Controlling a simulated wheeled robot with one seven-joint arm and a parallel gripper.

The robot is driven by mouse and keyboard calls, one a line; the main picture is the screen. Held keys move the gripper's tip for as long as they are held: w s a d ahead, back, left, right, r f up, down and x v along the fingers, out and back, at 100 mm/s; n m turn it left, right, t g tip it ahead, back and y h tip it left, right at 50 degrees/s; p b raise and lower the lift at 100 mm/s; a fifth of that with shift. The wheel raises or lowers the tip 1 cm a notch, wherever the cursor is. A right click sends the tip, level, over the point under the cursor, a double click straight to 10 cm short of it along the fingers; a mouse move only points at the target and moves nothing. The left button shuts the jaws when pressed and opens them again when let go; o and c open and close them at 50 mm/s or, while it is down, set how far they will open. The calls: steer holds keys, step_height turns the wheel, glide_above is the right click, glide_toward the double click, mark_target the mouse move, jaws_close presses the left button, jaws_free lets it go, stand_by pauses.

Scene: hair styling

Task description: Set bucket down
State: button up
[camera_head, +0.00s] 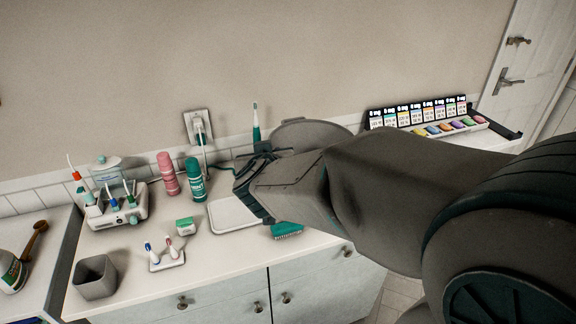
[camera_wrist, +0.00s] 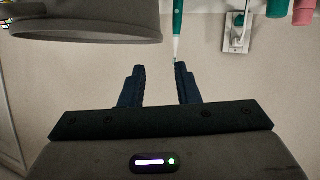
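A grey round vessel (camera_head: 312,130), which looks like the bucket, stands at the back of the counter. My arm hides its lower part in the head view. The vessel also shows at the top left of the wrist view (camera_wrist: 85,22), which looks upside down. My gripper (camera_head: 254,187) is over the counter, left of the vessel. In the wrist view my gripper (camera_wrist: 160,70) has two dark fingers apart with nothing between them. They are apart from the vessel.
A teal toothbrush (camera_head: 256,122) stands upright near the gripper. Teal (camera_head: 196,180) and pink (camera_head: 168,174) bottles, a white tray (camera_head: 233,218) and a small grey square cup (camera_head: 96,280) are on the counter. A colour sample case (camera_head: 418,112) stands at right.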

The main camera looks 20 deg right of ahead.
steer(key=b+x, duration=0.3)
steer(key=x, duration=0.8)
steer(key=shift+w+f, duration=0.25)
jaws_close()
stand_by(1.1)
